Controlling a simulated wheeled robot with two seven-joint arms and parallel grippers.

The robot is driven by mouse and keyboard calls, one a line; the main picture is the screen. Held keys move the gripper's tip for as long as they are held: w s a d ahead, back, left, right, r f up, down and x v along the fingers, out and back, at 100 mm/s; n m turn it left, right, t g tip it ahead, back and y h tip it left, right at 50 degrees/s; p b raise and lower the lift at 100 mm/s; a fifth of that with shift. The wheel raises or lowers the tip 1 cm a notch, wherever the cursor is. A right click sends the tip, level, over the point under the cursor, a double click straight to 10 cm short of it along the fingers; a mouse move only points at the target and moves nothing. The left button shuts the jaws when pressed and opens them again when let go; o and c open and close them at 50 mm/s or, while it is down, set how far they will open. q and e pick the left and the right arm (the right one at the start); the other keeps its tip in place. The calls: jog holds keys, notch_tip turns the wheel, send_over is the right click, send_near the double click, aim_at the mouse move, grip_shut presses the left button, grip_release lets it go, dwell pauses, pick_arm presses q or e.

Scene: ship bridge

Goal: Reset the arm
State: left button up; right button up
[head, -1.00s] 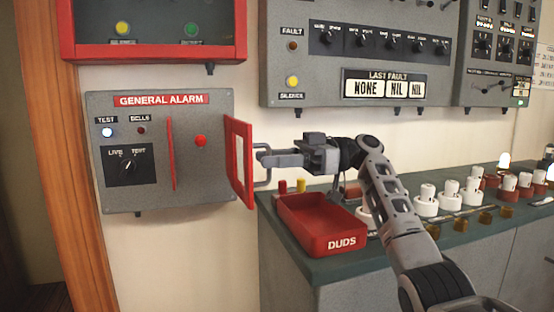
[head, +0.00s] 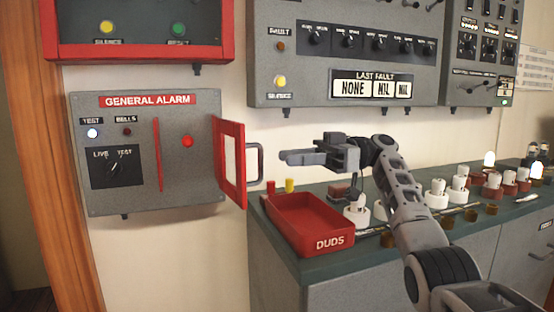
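The grey general alarm box (head: 150,190) hangs on the wall at left. Its red-framed door (head: 231,165) stands swung open to the right, with a grey handle (head: 256,163) on its outer side. A red button (head: 187,142) shows inside, beside a red upright edge. My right gripper (head: 286,157) is just right of the handle, apart from it, with nothing between its fingers. Its two fingers look parted. My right arm comes in from the lower right, over the counter. My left gripper is not in view.
A red DUDS tray (head: 330,242) stands on the green-topped counter (head: 300,265) below my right gripper. Red and yellow small pieces (head: 290,185), white lamp holders (head: 437,193) and lit bulbs (head: 489,160) stand along the counter. A fault panel (head: 345,65) hangs above.

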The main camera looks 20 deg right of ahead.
jog(key=shift+s+d, duration=0.1)
jog(key=shift+d, duration=0.35)
